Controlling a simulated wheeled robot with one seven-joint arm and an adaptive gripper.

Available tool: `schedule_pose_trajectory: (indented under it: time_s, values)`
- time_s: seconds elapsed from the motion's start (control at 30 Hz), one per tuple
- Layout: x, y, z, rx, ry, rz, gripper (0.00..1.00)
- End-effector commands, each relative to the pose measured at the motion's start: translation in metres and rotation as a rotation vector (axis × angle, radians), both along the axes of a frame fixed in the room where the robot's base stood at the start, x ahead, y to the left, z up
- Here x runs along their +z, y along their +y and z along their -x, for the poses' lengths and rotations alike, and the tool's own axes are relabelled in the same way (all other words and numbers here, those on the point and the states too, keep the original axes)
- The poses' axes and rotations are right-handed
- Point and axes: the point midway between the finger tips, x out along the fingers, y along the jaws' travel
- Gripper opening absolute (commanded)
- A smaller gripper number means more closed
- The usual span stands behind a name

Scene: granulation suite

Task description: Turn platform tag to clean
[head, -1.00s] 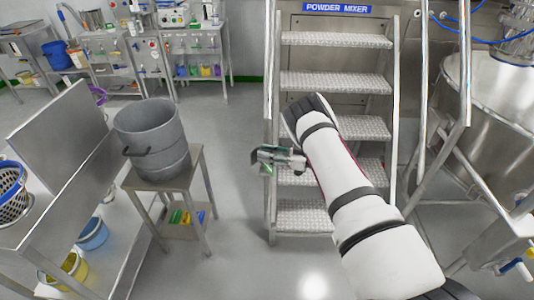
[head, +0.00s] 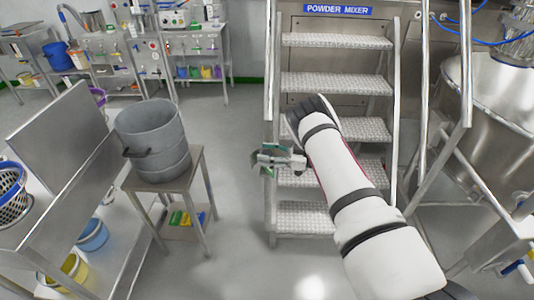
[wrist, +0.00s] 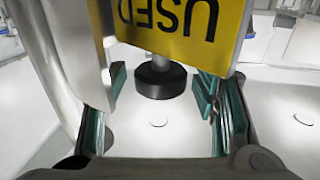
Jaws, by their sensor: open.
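A yellow tag (wrist: 190,28) with black letters reading USED, upside down in the wrist view, is at the top of that picture. My gripper (wrist: 162,92) has its teal-padded fingers spread, with the tag's lower edge above and between them. I cannot tell whether a finger touches it. In the head view my gripper (head: 266,160) is beside the left rail of the steps (head: 335,128); I cannot make out the tag there. No clean face is visible.
A metal post (wrist: 65,50) stands close by the left finger, and a black round foot (wrist: 160,80) shows beyond the fingers. A grey bucket (head: 152,140) stands on a small steel table (head: 190,166) to the left. Floor between table and steps is clear.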

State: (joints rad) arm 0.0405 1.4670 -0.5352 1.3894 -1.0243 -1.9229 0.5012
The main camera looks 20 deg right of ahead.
Motion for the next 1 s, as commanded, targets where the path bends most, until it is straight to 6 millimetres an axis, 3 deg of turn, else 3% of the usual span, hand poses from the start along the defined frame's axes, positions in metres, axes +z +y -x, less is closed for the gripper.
schedule_pose_trajectory:
  time_s: [0.17, 0.63, 1.0]
  values:
    - [-0.001, -0.014, 0.006, -0.003, 0.002, 0.001, 0.55]
    - [0.000, -0.092, 0.046, -0.003, -0.001, 0.000, 0.55]
    - [0.000, -0.106, 0.054, 0.001, -0.001, 0.000, 0.55]
